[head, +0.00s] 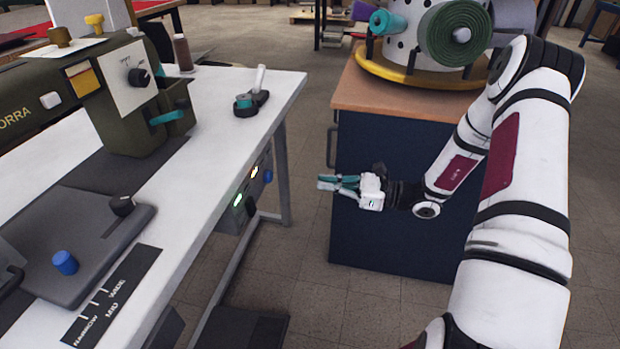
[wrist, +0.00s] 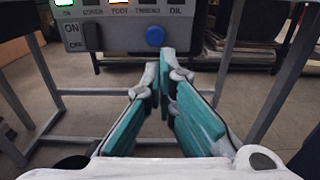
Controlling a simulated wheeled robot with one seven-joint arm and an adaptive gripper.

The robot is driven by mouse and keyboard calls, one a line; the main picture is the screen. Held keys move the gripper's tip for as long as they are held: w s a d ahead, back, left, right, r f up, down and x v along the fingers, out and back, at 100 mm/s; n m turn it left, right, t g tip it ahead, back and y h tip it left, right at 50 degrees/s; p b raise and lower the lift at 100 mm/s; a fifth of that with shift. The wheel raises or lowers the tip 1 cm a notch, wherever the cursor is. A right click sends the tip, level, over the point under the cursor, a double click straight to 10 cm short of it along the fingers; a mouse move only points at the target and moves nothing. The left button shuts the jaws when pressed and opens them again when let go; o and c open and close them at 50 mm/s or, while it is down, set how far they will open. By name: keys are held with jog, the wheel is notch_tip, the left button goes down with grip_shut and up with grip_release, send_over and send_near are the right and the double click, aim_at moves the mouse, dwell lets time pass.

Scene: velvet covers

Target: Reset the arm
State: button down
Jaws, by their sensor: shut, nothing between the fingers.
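My gripper (head: 322,183) is at the end of my white arm, in the gap between the white worktable (head: 235,130) and the dark blue cabinet (head: 400,190). In the head view it points left, toward the table's side, with the cabinet behind it. In the wrist view my gripper (wrist: 163,75) shows its teal finger pads closed together at the tips, with nothing between them. A control box (wrist: 115,28) with a blue knob (wrist: 155,36) is ahead of the fingertips, apart from them.
An olive machine (head: 125,100) stands on the worktable. A green roll (head: 445,40) hangs on a white drum above the cabinet. Floor (head: 310,260) is clear between table and cabinet.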

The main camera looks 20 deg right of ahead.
jog(key=shift+s+d, duration=0.25)
jog(key=shift+d, duration=0.1)
dwell(0.3)
jog(key=s+a+r+n+g+h, duration=0.4)
jog(key=s+a+r+n+g, duration=0.8)
jog(key=s+a+r+n, duration=0.3)
jog(key=s+d+r+n+t+h, duration=0.1)
jog(key=s+d+r+n+h, duration=0.15)
jog(key=s, duration=0.45)
jog(key=s+d+r+n+h, duration=0.1)
jog(key=s+d+n+h, duration=0.1)
jog(key=s+n+h, duration=0.35)
jog(key=s+d+r+n+t+h, duration=0.1)
jog(key=s+d+r+n+h, duration=0.1)
jog(key=s, duration=0.7)
notch_tip(320, 180, up, 27)
jog(key=t+p, duration=0.3)
jog(key=p, duration=2.2)
jog(key=shift+d+t+h, duration=0.2)
jog(key=shift+t+h, duration=0.1)
